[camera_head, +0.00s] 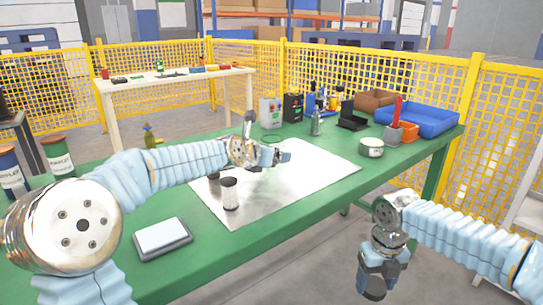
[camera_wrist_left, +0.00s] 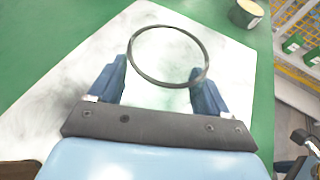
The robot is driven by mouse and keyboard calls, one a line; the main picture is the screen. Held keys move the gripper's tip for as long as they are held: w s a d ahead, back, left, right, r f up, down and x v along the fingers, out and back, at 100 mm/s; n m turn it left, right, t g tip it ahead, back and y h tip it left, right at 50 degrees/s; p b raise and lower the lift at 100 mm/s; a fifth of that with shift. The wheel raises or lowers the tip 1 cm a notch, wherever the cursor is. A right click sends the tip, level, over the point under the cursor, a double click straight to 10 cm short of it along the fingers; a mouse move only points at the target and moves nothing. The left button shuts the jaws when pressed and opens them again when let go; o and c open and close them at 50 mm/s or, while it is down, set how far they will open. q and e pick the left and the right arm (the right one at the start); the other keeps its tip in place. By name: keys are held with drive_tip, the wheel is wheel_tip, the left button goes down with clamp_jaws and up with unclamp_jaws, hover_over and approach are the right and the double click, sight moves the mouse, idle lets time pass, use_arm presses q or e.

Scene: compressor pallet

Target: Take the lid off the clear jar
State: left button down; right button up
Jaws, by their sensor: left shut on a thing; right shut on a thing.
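My left gripper (camera_head: 279,157) is over the pale sheet on the green table. In the left wrist view, its blue fingers (camera_wrist_left: 165,82) are on either side of a thin dark ring (camera_wrist_left: 136,43), shut on it. The sheet shows through the ring's middle; I cannot tell whether it is a lid or the rim of a clear jar. A small pale jar-like container (camera_head: 229,195) with a dark top band stands on the sheet, left of this gripper. My right gripper (camera_head: 373,288) points down off the table's front edge. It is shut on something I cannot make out.
The pale sheet (camera_head: 320,165) is mostly bare. A small dark object (camera_head: 213,177) is near the container. A grey-framed tray (camera_head: 163,237) lies front left. A round pot (camera_head: 371,147), orange bin (camera_head: 409,131) and blue crate (camera_head: 432,121) stand right. Bottles and boxes line the back.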

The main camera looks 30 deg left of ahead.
use_arm(q)
unclamp_jaws()
drive_tip(key=shift+f, duration=0.1)
